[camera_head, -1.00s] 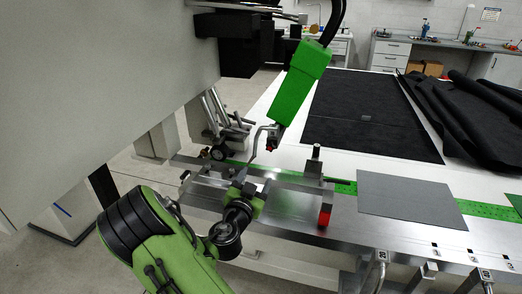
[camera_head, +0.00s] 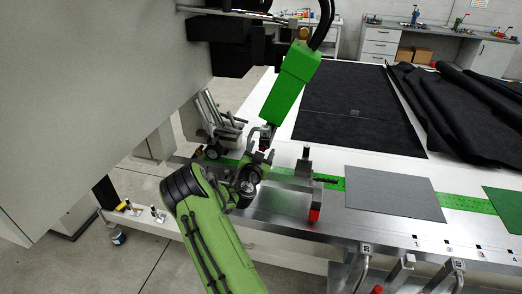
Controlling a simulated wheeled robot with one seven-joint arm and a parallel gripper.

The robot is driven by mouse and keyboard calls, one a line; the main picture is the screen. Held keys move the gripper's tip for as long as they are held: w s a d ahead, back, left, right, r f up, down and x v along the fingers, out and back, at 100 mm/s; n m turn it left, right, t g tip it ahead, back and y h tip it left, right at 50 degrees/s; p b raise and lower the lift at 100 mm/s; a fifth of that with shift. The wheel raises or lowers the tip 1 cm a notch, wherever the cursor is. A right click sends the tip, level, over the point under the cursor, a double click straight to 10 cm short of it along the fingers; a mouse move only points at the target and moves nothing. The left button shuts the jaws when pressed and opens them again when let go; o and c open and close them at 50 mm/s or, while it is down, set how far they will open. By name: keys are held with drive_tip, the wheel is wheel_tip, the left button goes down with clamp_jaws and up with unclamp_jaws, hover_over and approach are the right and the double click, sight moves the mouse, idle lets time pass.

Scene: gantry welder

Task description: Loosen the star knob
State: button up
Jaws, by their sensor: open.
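My gripper (camera_head: 258,157) is open, at the end of my green arm, just below the lower end of the green welding head (camera_head: 295,80). Its fingers overlap the head's bent nozzle and a small red part there. I cannot tell whether they touch. A dark round part (camera_head: 212,153), knob-like or wheel-like, sits left of my gripper at the foot of the metal struts. I cannot make out a star shape on it, so I cannot tell which part is the star knob.
A grey sheet (camera_head: 392,192) lies on the table further right. The large grey gantry body (camera_head: 90,90) fills the left.

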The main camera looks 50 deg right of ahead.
drive_tip(key=c, duration=1.1)
drive_tip(key=shift+o, duration=0.2)
drive_tip(key=n+b, duration=0.2)
drive_tip(key=n, duration=0.1)
drive_tip(key=shift+n+b, duration=0.65)
drive_tip(key=shift+n, duration=0.75)
drive_tip(key=o, duration=1.1)
drive_tip(key=shift+c, duration=0.2)
